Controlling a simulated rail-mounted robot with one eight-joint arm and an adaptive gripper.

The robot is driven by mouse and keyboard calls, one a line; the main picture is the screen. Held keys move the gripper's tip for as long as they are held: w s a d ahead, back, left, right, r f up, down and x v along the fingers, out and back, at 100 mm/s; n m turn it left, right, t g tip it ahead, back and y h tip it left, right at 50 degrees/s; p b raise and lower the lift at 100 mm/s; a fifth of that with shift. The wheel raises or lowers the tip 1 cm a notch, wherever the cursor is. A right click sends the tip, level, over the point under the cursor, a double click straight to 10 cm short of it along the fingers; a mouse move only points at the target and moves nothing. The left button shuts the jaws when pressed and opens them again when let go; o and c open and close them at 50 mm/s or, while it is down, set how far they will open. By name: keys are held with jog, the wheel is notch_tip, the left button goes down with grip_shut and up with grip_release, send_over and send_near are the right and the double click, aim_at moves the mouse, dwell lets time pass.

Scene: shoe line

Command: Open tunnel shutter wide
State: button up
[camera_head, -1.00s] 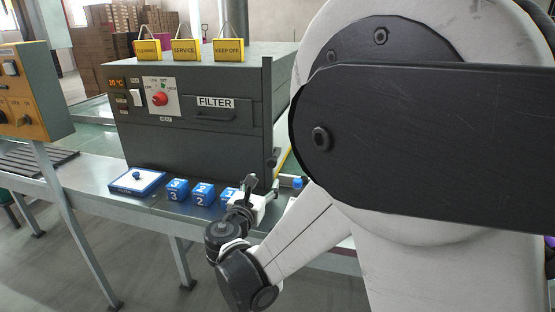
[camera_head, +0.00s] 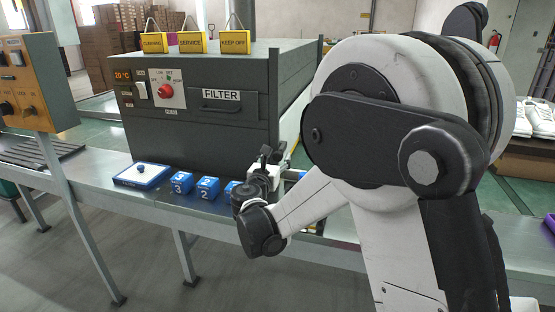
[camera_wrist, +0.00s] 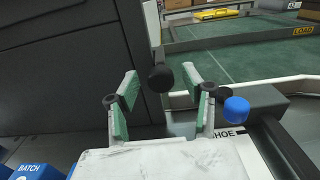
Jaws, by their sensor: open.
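The dark grey tunnel (camera_head: 190,146) stands on the line table, with its right end beside my gripper. A pale upright panel edge, likely the shutter (camera_wrist: 152,22), shows at the tunnel's end in the wrist view. A round black knob (camera_wrist: 161,79) sits at its lower end. My gripper (camera_wrist: 160,88) is open, with its green-padded fingers on either side of the knob. No clear contact shows between pads and knob. In the head view my gripper (camera_head: 270,155) is at the tunnel's lower right corner, and the knob is hidden there.
Blue numbered blocks (camera_head: 207,189) and a blue-white tray (camera_head: 142,175) lie in front of the tunnel. A blue cap (camera_wrist: 236,109) is right of my gripper. Yellow signs (camera_head: 192,43) stand on the tunnel. An orange control box (camera_head: 35,88) is at left.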

jog(key=shift+x, duration=0.8)
jog(key=shift+c, duration=0.4)
grip_shut()
